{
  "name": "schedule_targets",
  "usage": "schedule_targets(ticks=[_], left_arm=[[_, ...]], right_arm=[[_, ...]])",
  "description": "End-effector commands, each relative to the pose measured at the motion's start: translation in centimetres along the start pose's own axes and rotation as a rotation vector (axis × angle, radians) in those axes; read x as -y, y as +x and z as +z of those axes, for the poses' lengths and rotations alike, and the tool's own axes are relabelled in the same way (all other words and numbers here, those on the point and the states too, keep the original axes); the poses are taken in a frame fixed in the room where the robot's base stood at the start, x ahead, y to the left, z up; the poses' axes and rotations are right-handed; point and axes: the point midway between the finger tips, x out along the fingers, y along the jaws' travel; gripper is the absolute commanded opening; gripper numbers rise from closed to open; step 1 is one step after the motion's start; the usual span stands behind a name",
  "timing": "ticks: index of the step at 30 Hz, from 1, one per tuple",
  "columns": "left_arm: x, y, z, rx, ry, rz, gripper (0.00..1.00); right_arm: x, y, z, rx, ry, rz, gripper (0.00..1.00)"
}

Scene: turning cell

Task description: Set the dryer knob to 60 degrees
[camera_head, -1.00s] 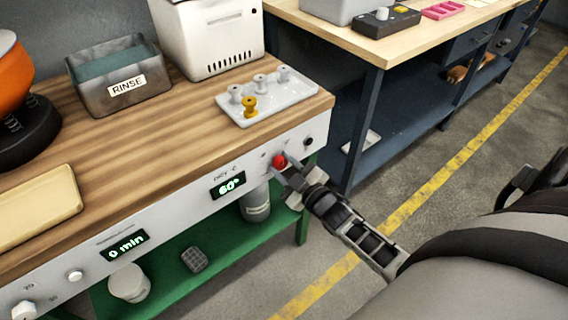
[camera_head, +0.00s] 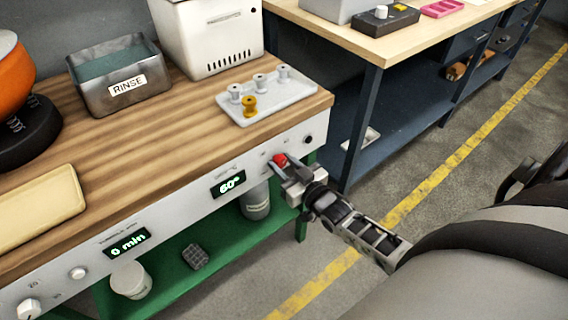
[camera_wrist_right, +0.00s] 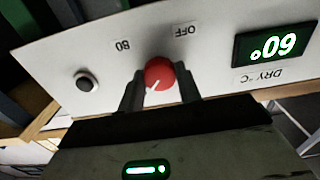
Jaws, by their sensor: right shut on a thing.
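The red dryer knob (camera_head: 280,159) is on the white front panel of the bench, near its right end. In the right wrist view the red knob (camera_wrist_right: 160,77) sits between the two dark fingers of my right gripper (camera_wrist_right: 161,88), which is shut on it. The knob's white mark points to the lower left in that upside-down view, near neither the OFF nor the 80 label. The dryer display (camera_head: 228,185) reads 60°, and it also shows in the wrist view (camera_wrist_right: 275,46). My right gripper (camera_head: 284,168) reaches the panel from the lower right. My left gripper is out of view.
A black button (camera_head: 308,139) is right of the knob. A second display (camera_head: 127,243) reads 0 min farther left. A tray (camera_head: 268,100) with several spools stands on the bench above the knob. A rinse tub (camera_head: 117,82) is farther left. The floor on the right is clear.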

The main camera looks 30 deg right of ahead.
Motion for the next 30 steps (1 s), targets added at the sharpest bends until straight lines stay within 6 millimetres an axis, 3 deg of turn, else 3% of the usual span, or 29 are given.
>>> schedule_targets(ticks=[13,14,15,16,25,30], left_arm=[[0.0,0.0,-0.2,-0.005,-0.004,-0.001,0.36],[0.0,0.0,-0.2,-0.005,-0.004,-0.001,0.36],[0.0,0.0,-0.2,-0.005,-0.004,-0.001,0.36],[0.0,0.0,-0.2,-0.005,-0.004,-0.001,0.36],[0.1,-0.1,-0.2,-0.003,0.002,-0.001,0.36],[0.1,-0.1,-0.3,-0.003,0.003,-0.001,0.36]], right_arm=[[0.0,-0.1,0.1,0.003,0.009,0.0,0.11],[0.0,-0.1,0.1,0.003,0.008,0.0,0.42],[0.0,-0.1,0.1,0.002,0.008,0.0,0.53],[0.0,-0.1,0.1,0.002,0.008,0.0,0.56],[0.0,-0.2,0.1,0.002,0.008,0.0,0.56],[0.0,-2.1,0.1,0.003,0.008,0.0,0.56]])
